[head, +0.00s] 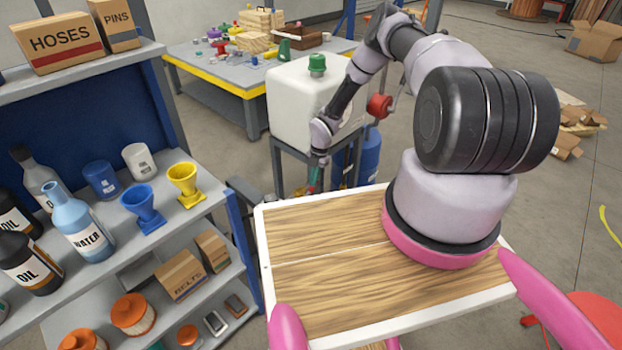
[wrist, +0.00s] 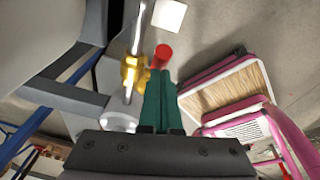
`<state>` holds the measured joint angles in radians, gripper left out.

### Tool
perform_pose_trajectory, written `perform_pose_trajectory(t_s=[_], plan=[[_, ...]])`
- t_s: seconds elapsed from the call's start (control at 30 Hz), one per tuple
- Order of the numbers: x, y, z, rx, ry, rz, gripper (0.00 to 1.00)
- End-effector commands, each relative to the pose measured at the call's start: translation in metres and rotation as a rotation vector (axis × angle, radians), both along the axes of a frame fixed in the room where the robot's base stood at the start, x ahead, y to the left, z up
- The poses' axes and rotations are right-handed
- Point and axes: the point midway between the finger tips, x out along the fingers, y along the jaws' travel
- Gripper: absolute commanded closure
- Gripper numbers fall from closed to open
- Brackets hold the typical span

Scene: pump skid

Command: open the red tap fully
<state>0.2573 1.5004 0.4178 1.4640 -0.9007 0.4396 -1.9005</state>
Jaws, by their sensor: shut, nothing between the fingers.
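The red tap handle (wrist: 163,56) shows in the wrist view, just beyond and slightly left of my fingertips. It is beside a brass valve body (wrist: 131,74) on a silver pipe (wrist: 138,32). My gripper (wrist: 160,78) has dark green fingers pressed together with nothing between them. The fingertips look very close to the red handle; I cannot tell whether they touch it. In the head view my gripper (head: 313,183) is low in front of the white tank (head: 303,105), beyond the wooden tray. The tap is too small and covered there to make out clearly.
The tank has a green cap (head: 317,64) and stands on a grey frame (head: 281,160). A blue cylinder (head: 370,155) is right of it. A shelf with bottles and funnels (head: 185,182) stands at left. A workbench (head: 235,75) is behind. Open floor (head: 480,45) lies right.

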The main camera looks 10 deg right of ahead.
Motion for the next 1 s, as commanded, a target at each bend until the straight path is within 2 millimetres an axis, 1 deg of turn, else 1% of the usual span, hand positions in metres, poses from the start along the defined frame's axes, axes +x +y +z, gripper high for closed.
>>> perform_pose_trajectory(t_s=[0.13, 0.3, 0.57, 1.0], plan=[[-0.003, -0.009, -0.006, -0.002, 0.000, -0.002, 1.00], [0.000, -0.015, -0.013, -0.002, -0.001, -0.002, 1.00], [-0.001, -0.014, -0.013, -0.002, -0.001, -0.001, 1.00], [-0.009, -0.002, -0.019, -0.002, 0.000, -0.002, 1.00]])
